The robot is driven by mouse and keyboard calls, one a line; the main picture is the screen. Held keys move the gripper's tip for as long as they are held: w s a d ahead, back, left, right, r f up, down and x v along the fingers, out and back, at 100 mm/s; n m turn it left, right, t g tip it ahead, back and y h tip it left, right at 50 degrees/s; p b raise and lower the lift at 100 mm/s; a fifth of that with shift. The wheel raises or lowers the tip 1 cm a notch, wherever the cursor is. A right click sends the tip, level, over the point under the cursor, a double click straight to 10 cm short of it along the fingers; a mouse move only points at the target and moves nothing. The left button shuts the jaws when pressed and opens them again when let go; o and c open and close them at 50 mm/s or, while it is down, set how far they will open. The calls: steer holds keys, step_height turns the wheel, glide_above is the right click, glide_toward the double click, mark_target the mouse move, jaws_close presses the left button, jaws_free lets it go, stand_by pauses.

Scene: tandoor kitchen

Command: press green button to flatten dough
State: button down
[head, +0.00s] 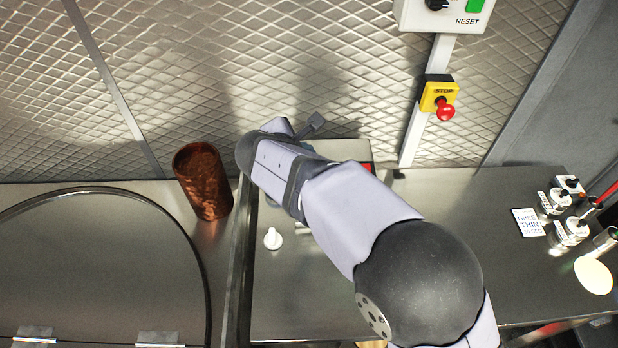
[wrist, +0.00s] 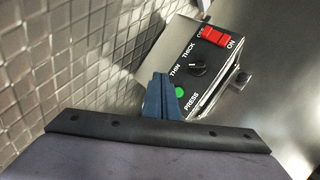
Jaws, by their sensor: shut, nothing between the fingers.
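The green button (wrist: 180,92) sits on a dark control box (wrist: 225,65) beside the word PRESS in the wrist view. My gripper (wrist: 162,78) is shut and empty. Its blue fingertips appear just left of the green button and overlap the box edge in the picture; I cannot tell whether they touch it. In the head view my arm covers most of the control box (head: 345,150), and the green button and fingertips are hidden there. No dough is clearly visible.
The box also has a black THIN/THICK knob (wrist: 197,70) and a red ON switch (wrist: 214,37). A copper cup (head: 203,181) stands left of my arm.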

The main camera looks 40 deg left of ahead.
step_height(320, 180, down, 5)
steer(key=b, duration=0.3)
steer(key=shift+r, duration=0.2)
steer(key=shift+f+b, duration=0.5)
steer(key=shift+f, duration=0.05)
steer(key=shift+f+b, duration=0.85)
steer(key=shift+b, duration=0.25)
stand_by(2.2)
stand_by(0.3)
steer(key=shift+r+p, duration=0.5)
steer(key=shift+r, duration=0.4)
step_height(320, 180, up, 5)
steer(key=p, duration=0.3)
stand_by(1.0)
